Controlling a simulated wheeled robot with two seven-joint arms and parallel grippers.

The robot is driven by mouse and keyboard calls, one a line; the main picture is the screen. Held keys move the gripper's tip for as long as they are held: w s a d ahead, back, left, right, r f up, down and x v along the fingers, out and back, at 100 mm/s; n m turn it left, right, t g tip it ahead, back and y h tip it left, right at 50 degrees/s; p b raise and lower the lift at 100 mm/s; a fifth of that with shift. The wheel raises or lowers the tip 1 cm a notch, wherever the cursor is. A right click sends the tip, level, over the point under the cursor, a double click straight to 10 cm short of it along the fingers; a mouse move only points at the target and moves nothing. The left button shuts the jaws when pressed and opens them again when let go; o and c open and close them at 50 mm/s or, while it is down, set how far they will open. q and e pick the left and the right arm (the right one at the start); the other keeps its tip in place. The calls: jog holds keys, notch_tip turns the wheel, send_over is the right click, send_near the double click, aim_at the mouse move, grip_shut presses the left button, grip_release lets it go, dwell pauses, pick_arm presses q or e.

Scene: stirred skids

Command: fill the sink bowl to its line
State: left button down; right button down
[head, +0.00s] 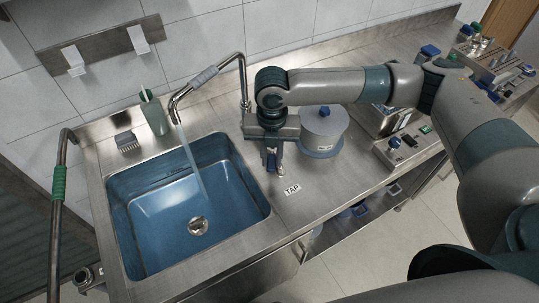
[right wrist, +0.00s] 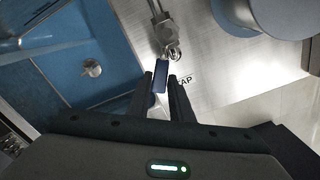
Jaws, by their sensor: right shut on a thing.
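The blue sink bowl (head: 150,215) is at the lower left of the head view, with a round drain (head: 198,226) in its floor. A stream of water (head: 190,160) falls from the curved tap spout (head: 204,76) into the bowl. I cannot make out a fill line or the water level. My right gripper (head: 271,165) is right of the bowl, by the label "TAP" (head: 292,189). In the right wrist view its fingers (right wrist: 161,78) are shut on the dark blue tap lever (right wrist: 161,76). The bowl (right wrist: 65,60) also shows there. My left gripper is out of view.
A grey pot (head: 324,127) stands close right of my right gripper. A control box (head: 402,146) is farther right. The steel counter (head: 340,180) is clear at the front.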

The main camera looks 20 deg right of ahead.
jog(key=shift+s+d+n+p, duration=0.25)
jog(key=shift+d+n, duration=0.3)
jog(key=shift+n, duration=0.35)
jog(key=shift+d+n, duration=0.3)
jog(key=shift+n, duration=0.2)
jog(key=shift+d+n+p, duration=0.55)
jog(key=shift+n+p, duration=0.1)
jog(key=shift+n, duration=0.25)
jog(key=shift+s+f, duration=0.1)
dwell(5.6)
